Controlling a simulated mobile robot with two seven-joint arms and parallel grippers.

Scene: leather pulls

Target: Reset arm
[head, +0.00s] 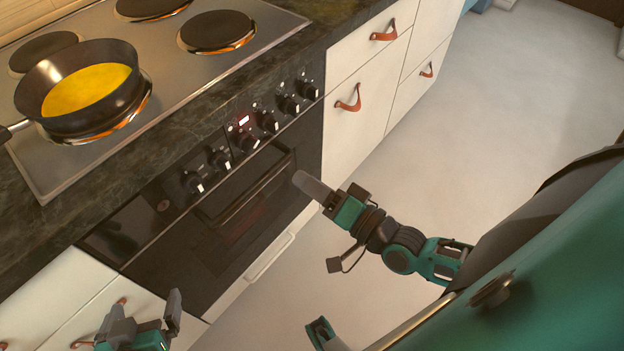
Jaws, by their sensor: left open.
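My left gripper (146,305) is at the bottom left, in front of the white lower cabinets. Its two fingers stand apart with nothing between them. My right gripper (312,187) is near the middle, in front of the right side of the dark oven. It is seen from the side, and its fingers overlap in the view, so their gap is hidden. No object shows at its tips. My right arm reaches in from the right.
A black pan (125,92) with yellow contents stands on the stove top (165,85). The oven (225,220) has several knobs along its front. White drawers (345,135) with leather pulls (349,100) stand right of it. The pale floor (480,120) is open at the right.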

